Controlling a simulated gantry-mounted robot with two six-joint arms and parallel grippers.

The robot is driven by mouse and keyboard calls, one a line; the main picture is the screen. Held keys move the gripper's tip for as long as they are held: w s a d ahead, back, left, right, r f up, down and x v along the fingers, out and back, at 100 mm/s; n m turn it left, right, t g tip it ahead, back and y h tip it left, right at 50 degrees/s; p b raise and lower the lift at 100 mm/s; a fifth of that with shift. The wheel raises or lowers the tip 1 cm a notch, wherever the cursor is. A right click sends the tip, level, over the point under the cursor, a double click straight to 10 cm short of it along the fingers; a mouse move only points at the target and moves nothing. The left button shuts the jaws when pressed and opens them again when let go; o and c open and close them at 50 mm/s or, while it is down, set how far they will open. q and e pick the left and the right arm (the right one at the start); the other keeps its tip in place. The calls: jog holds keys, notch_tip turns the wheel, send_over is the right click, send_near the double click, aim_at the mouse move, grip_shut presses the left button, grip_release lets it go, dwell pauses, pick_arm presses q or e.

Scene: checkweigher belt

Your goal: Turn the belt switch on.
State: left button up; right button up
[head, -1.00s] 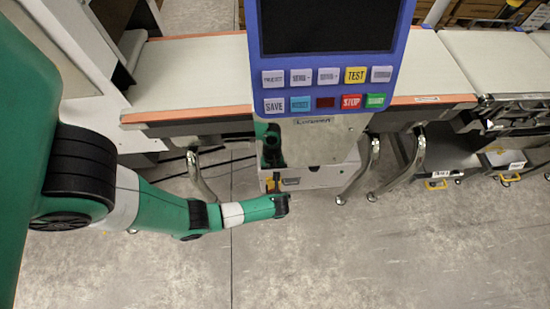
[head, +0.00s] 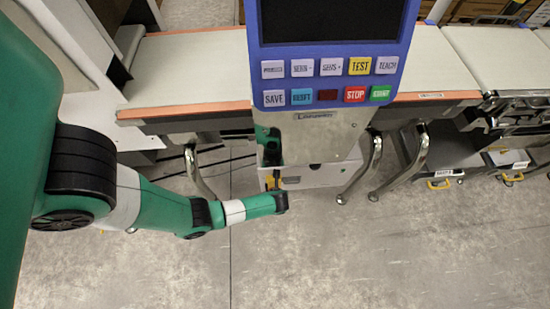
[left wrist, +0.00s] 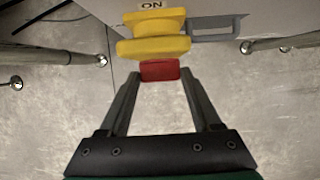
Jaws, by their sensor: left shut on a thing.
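The belt switch shows in the left wrist view as a yellow body (left wrist: 153,35) with a red handle (left wrist: 160,70) on its near side. An "ON" label (left wrist: 152,5) sits just beyond it. My left gripper (left wrist: 160,80) has its two fingertips on either side of the red handle and is shut on it. The rest of the switch is hidden there. My right gripper is not in view.
The blue control panel (head: 330,75) with several labelled buttons hangs above the gripper. The pale belt (head: 190,75) with orange edges runs behind it. Curved metal legs (head: 365,165) stand at right. The grey floor in front is clear.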

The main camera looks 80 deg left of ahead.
pick_arm(q)
jog(key=shift+w+g, duration=0.1)
jog(key=shift+g, duration=0.3)
grip_shut()
jog(key=shift+w+d+f+m+g+y+b, duration=0.1)
jog(key=shift+w+m+g+y+b, duration=0.15)
jog(key=shift+g+b, duration=1)
jog(key=shift+w+a+f+m+g+y+b, duration=0.2)
jog(key=shift+g+b, duration=0.5)
jog(key=shift+b, duration=1.05)
jog(key=shift+w+d+m+g+y+b, duration=0.2)
jog(key=shift+m+g+b, duration=0.15)
jog(key=shift+g+b, duration=0.9)
jog(key=shift+t, duration=0.3)
jog(key=o, duration=1.5)
grip_release()
jog(key=p+v, duration=0.1)
jog(key=v, duration=1)
jog(key=shift+w+d+r, duration=0.1)
jog(key=shift+w+r, duration=0.05)
jog(key=shift+r, duration=0.15)
